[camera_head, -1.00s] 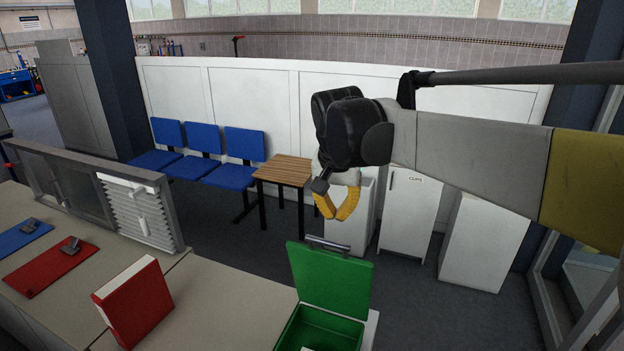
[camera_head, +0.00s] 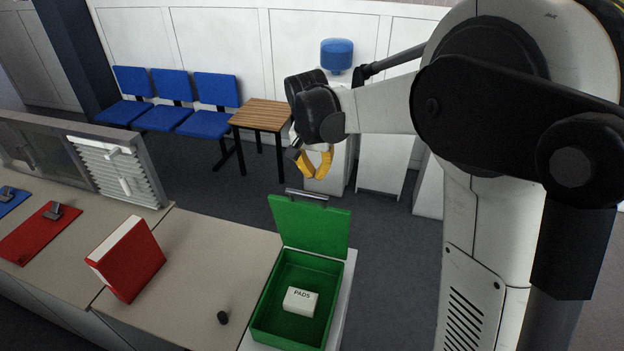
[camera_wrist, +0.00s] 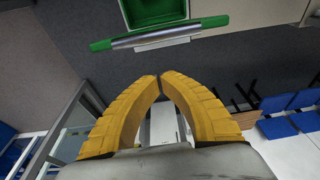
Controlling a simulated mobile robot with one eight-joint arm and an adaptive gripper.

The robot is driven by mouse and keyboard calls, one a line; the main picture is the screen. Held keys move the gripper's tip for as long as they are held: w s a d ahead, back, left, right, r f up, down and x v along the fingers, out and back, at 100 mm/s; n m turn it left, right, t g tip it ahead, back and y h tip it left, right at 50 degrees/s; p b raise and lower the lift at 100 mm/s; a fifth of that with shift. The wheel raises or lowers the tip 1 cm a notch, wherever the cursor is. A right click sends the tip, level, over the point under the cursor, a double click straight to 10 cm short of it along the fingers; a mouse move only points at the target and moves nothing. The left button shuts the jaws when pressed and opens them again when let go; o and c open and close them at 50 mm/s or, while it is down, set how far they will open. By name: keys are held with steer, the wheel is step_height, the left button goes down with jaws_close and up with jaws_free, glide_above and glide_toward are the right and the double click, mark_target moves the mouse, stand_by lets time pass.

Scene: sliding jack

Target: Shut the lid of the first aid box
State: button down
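The green first aid box (camera_head: 262,318) stands open on a pale surface in the head view. Its lid (camera_head: 310,228) stands up at the box's far side, with a silver handle (camera_head: 306,194) along the top edge. A white box marked PADS (camera_head: 300,301) lies inside. My gripper (camera_head: 318,177) is in the air beyond the lid, just above the handle in the picture. In the wrist view, the yellow fingertips (camera_wrist: 160,76) are together and hold nothing. The handle (camera_wrist: 160,36) lies ahead of them, apart from the fingers, with part of the green box beyond.
A wooden side table (camera_head: 262,115) and blue chairs (camera_head: 165,117) stand behind. A water cooler bottle (camera_head: 337,54) is beyond my arm.

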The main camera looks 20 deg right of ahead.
steer(key=shift+s+a+f, duration=0.2)
steer(key=shift+s+a, duration=0.2)
steer(key=shift+s, duration=0.25)
steer(key=shift+s+a+f, duration=0.2)
steer(key=shift+s+a, duration=0.15)
steer(key=shift+s, duration=0.25)
steer(key=shift+w+f, duration=0.1)
steer(key=shift+f, duration=0.05)
